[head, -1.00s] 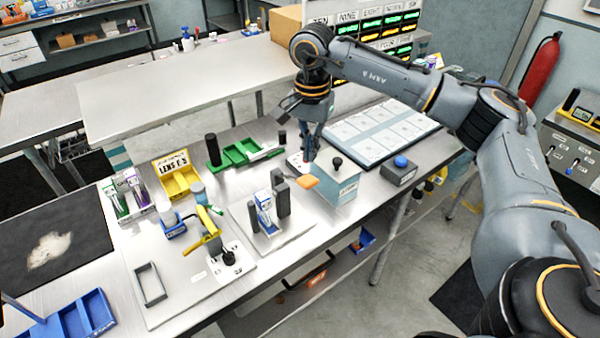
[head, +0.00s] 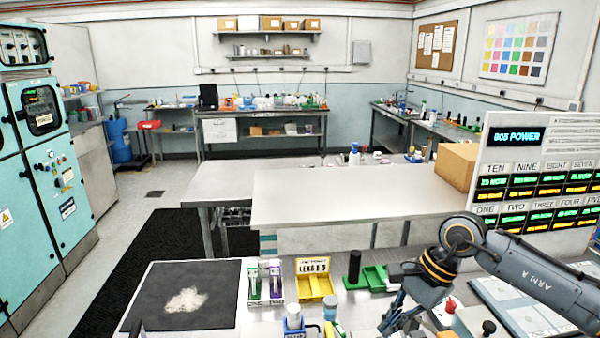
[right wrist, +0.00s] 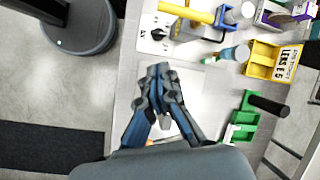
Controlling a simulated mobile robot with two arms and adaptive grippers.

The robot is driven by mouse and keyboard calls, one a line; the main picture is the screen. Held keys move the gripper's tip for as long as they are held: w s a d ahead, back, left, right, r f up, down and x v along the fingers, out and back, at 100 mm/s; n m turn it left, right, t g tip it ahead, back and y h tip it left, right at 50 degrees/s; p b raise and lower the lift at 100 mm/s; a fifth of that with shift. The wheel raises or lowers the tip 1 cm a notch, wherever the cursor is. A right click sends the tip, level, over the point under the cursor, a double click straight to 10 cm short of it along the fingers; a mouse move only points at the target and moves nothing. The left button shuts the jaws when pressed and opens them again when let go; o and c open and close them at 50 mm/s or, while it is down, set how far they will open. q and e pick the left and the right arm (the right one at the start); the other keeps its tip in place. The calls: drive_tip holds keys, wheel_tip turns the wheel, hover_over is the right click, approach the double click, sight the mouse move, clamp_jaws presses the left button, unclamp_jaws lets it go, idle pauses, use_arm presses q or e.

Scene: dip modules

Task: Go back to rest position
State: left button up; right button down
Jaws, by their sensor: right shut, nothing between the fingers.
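My right gripper (head: 402,312) hangs over the near bench at the lower right of the head view, just in front of the green tray (head: 374,277). In the right wrist view its two fingers (right wrist: 162,74) meet at the tips, shut and empty, above a pale plate (right wrist: 207,82) on the bench. My right arm (head: 535,272) comes in from the right edge. My left gripper cannot be made out in either current view.
A yellow bin (head: 314,285), a black cylinder (head: 354,266) and a dark mat (head: 150,298) lie on the near bench. A red-tipped item (head: 449,306) is close to my right gripper. A cardboard box (head: 457,166) and lit display panel (head: 540,185) stand behind my arm.

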drive_tip(key=s+a+r+m+y, duration=0.1)
drive_tip(key=s+a+m+y, duration=0.15)
drive_tip(key=a+y, duration=0.75)
drive_tip(key=s+a+r+m+t+y, duration=0.35)
drive_tip(key=a+r+m, duration=0.45)
drive_tip(key=a, duration=0.4)
drive_tip(key=w+d+r+m+t+h, duration=0.1)
drive_tip(key=w+d+m+t+h, duration=0.25)
drive_tip(key=m+t, duration=0.55)
drive_tip(key=w+d+r+m+t+h, duration=0.1)
drive_tip(key=w+d+m+t+h, duration=0.35)
drive_tip(key=m, duration=0.95)
drive_tip(key=s+d+f+m+g+h, duration=0.1)
drive_tip(key=s+d+f+m+h, duration=0.2)
drive_tip(key=d+f+m+h, duration=0.85)
drive_tip(key=s+d+f+m+g+y, duration=0.1)
drive_tip(key=s+d+f+m+g, duration=0.1)
drive_tip(key=s+f+m+g, duration=0.75)
drive_tip(key=s+d+f+m+g, duration=0.3)
drive_tip(key=s+f+m+g, duration=0.1)
drive_tip(key=s+f, duration=0.95)
drive_tip(key=s+f+b, duration=0.3)
drive_tip(key=f, duration=2.3)
drive_tip(key=s+d+f+g+b, duration=0.2)
drive_tip(key=s+f, duration=1.5)
drive_tip(key=f, duration=0.2)
drive_tip(key=shift+d, duration=0.25)
